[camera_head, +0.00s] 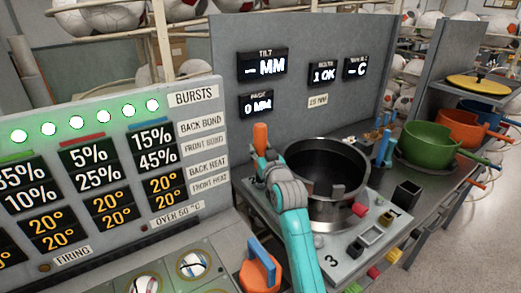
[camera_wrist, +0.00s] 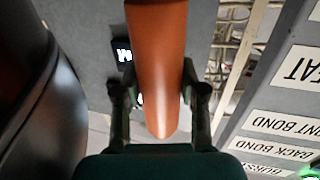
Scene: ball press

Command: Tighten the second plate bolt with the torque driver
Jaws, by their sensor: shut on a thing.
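The torque driver shows its orange handle (camera_head: 260,138) at the left rim of the dark round pot (camera_head: 328,168). In the wrist view the orange handle (camera_wrist: 158,60) stands between my two fingers. My gripper (camera_wrist: 158,105) is shut on it; in the head view it is mostly hidden behind my teal arm. The driver's tip and the bolt under it are hidden. The grey plate (camera_head: 350,235) around the pot carries the numbers 3 and 1.
The upright grey panel (camera_head: 350,35) stands close behind the driver. The gauge console (camera_head: 115,160) is at the left. An orange-and-blue handle (camera_head: 260,272) is in front. Blue-handled tools (camera_head: 385,148), a black square cup (camera_head: 405,194) and a green pot (camera_head: 430,148) stand right.

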